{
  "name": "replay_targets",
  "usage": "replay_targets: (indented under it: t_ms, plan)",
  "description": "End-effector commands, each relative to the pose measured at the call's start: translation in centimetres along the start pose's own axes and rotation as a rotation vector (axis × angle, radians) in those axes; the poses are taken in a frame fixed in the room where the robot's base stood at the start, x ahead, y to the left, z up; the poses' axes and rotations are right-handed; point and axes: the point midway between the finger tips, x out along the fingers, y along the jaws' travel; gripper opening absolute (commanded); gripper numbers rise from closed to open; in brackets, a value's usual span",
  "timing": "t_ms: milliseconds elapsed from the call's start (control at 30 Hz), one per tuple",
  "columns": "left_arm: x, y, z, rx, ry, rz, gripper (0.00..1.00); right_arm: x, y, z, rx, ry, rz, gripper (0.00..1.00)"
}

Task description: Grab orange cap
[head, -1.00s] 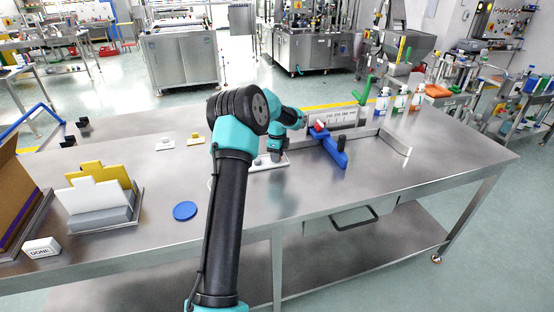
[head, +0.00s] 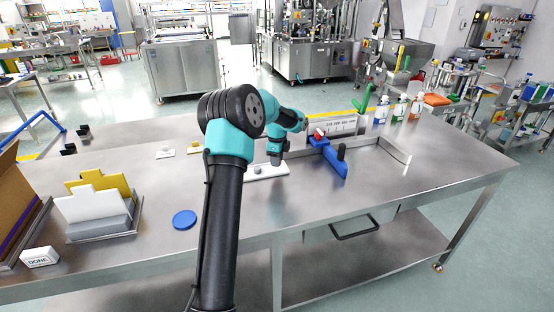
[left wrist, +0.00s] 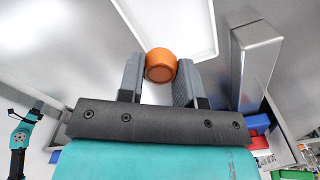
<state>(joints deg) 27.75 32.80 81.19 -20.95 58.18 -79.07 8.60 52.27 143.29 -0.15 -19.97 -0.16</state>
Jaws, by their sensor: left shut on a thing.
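The orange cap (left wrist: 160,65) shows in the left wrist view between the two grey fingers of my left gripper (left wrist: 160,72). The fingers are shut on its sides and its round face points toward the camera. In the head view my left gripper (head: 275,160) points down over a white plate (head: 268,173) on the steel table, and the cap cannot be made out there. The white plate also shows in the left wrist view (left wrist: 150,12), beyond the cap. My right gripper is not seen.
A blue disc (head: 184,220) lies on the table. White and yellow panels (head: 95,208) stand at the left. The table's front right is clear.

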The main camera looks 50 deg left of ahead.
Motion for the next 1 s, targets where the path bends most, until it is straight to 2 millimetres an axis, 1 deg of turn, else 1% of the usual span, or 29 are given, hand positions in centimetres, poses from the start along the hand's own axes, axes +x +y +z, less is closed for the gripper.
replay_targets:
  t_ms: [167, 400, 600, 700, 800, 1000]
  plan:
    - [-0.4, 2.6, -1.0, 0.001, 0.000, -0.001, 0.11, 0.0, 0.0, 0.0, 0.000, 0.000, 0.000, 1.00]
    - [-0.8, 7.3, -2.7, 0.002, 0.000, 0.000, 0.11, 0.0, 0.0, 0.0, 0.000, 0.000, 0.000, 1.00]
    - [-1.1, 10.8, -3.9, 0.001, 0.000, -0.001, 0.10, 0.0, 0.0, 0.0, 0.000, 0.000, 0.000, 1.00]
    - [-1.2, 11.9, -4.4, 0.001, 0.000, 0.000, 0.10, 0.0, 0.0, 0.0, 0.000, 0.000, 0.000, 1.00]
    - [-1.3, 12.7, -4.6, 0.001, 0.001, -0.001, 0.10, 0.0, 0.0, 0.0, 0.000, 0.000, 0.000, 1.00]
    - [-1.3, 13.1, -4.8, 0.000, 0.001, -0.001, 0.10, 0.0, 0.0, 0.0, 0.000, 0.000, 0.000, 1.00]
